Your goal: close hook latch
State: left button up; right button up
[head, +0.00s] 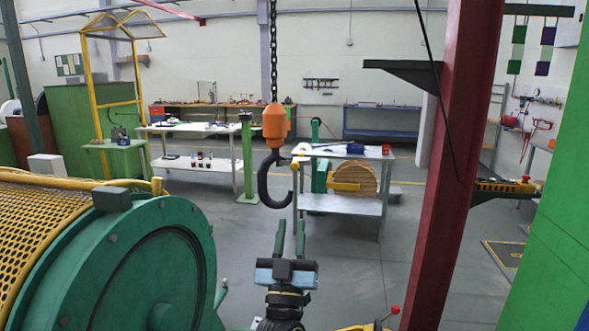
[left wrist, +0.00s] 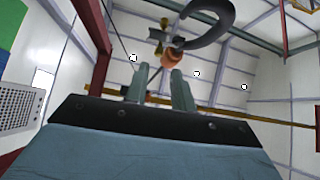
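A dark grey hook (head: 264,185) hangs upright below an orange block (head: 275,124) on a chain, with its opening facing right. A small grey piece with a yellow end, apparently the latch (head: 297,156), sticks out to the right of the hook's mouth, away from the tip. My left gripper (head: 291,222) points up below and slightly right of the hook, its two green fingers apart and empty. In the left wrist view the fingers (left wrist: 160,68) stand below the hook (left wrist: 214,28), the orange block (left wrist: 172,54) and a yellow part (left wrist: 158,34). My right gripper is out of view.
A green drum machine with a yellow mesh guard (head: 40,225) fills the lower left. A dark red column (head: 447,170) stands to the right. A metal table (head: 340,207) with a wooden reel (head: 356,178) is behind the hook. Open floor lies around my left gripper.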

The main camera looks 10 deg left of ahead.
aim_at(294, 162)
pick_arm(q)
jog(key=x, duration=0.4)
jog(key=s+r+p+x, duration=0.1)
jog(key=x, duration=0.4)
jog(key=p+x, duration=0.1)
jog(key=x, duration=0.4)
jog(key=shift+s+a+r, duration=0.1)
jog(key=shift+a+r, duration=0.05)
jog(key=shift+r, duration=0.15)
jog(key=shift+c, duration=0.2)
grip_shut()
